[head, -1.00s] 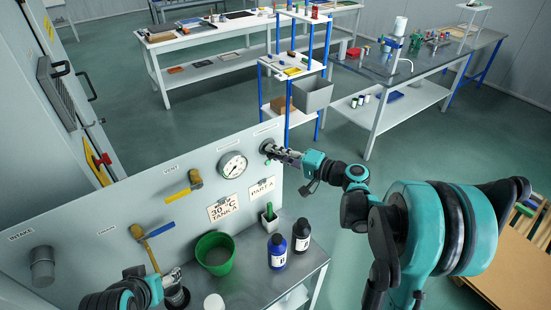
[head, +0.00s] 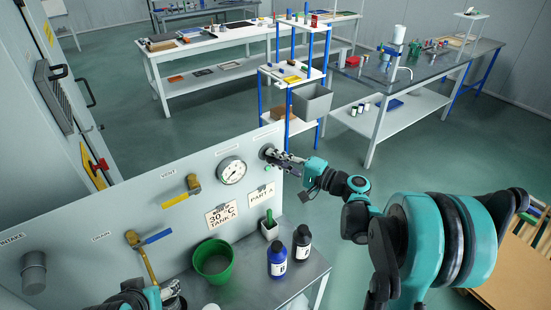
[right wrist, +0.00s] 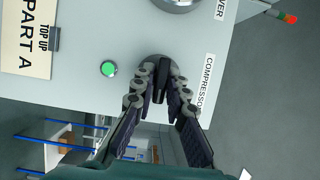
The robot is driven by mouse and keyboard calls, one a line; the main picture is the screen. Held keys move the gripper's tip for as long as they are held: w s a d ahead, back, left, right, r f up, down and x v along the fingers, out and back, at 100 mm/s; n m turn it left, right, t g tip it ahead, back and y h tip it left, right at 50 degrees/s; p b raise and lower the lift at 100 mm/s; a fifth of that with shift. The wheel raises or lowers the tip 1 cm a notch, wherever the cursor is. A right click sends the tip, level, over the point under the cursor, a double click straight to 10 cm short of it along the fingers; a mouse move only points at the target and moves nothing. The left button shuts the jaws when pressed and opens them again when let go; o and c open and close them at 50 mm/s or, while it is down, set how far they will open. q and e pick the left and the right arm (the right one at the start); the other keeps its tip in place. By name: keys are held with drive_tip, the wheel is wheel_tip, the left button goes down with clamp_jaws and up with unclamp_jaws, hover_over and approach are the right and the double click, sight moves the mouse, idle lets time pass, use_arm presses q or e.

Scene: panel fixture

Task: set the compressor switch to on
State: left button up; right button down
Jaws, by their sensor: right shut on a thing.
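The compressor switch is a dark rotary knob on a round grey base (right wrist: 158,66), beside the COMPRESSOR label (right wrist: 208,84) in the right wrist view. In the head view its base (head: 266,151) is at the panel's right end. My right gripper (right wrist: 160,88) is shut on the knob, with a finger on each side; it also shows in the head view (head: 274,156). The fingers partly hide the knob, so its setting is hard to read. A green lamp (right wrist: 108,68) beside it looks lit. My left gripper (head: 170,291) is low at the left, partly cut off.
The panel (head: 110,200) carries a gauge (head: 231,170) and yellow-and-blue valve handles (head: 182,191). On the bench below stand a green bucket (head: 213,261), a blue bottle (head: 277,256) and a black bottle (head: 301,243). Open floor lies beyond the panel.

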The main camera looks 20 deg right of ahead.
drive_tip(key=c, duration=1.6)
unclamp_jaws()
drive_tip(key=v, duration=1.2)
drive_tip(key=shift+d+f, duration=0.1)
